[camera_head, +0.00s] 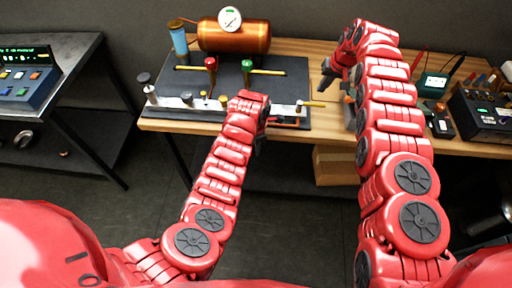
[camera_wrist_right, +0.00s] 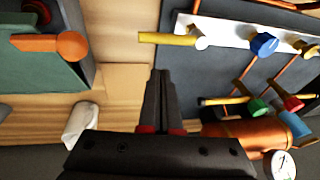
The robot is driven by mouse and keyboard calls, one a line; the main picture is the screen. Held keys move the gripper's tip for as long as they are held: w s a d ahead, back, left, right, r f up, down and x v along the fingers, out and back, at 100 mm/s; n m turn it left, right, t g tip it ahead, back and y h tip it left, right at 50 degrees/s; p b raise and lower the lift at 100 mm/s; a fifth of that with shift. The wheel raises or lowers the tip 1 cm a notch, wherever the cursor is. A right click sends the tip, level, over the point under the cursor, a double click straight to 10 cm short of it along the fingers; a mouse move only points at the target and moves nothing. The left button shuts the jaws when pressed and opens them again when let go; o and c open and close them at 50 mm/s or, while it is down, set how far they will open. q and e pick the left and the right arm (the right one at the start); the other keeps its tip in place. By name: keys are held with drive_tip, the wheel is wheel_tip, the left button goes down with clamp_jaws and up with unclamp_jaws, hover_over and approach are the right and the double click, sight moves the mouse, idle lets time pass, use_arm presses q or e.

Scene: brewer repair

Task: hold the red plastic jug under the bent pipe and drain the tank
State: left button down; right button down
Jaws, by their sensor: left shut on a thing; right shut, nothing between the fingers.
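The copper tank (camera_head: 234,36) with a round white gauge (camera_head: 230,19) stands at the back of the dark board; it also shows in the right wrist view (camera_wrist_right: 236,138). A yellow pipe end (camera_head: 315,104) sticks out at the right end of the white rail (camera_wrist_right: 222,32); I cannot tell whether it is the bent pipe. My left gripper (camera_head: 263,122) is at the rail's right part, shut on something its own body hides. My right gripper (camera_head: 325,84) is shut and empty above the wood right of the board; its fingers (camera_wrist_right: 160,100) touch. I cannot make out the red jug.
Red (camera_head: 210,64) and green (camera_head: 247,65) knobs stand on the board (camera_head: 285,75). A blue knob (camera_wrist_right: 264,44) sits on the rail. A teal box (camera_wrist_right: 40,65) with an orange handle is right of the board. Instruments (camera_head: 490,110) crowd the table's right end.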

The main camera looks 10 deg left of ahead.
drive_tip(key=shift+r, duration=0.15)
wheel_tip(320, 180, up, 7)
idle(0.6)
drive_tip(key=c, duration=1.5)
unclamp_jaws()
drive_tip(key=shift+c, duration=0.2)
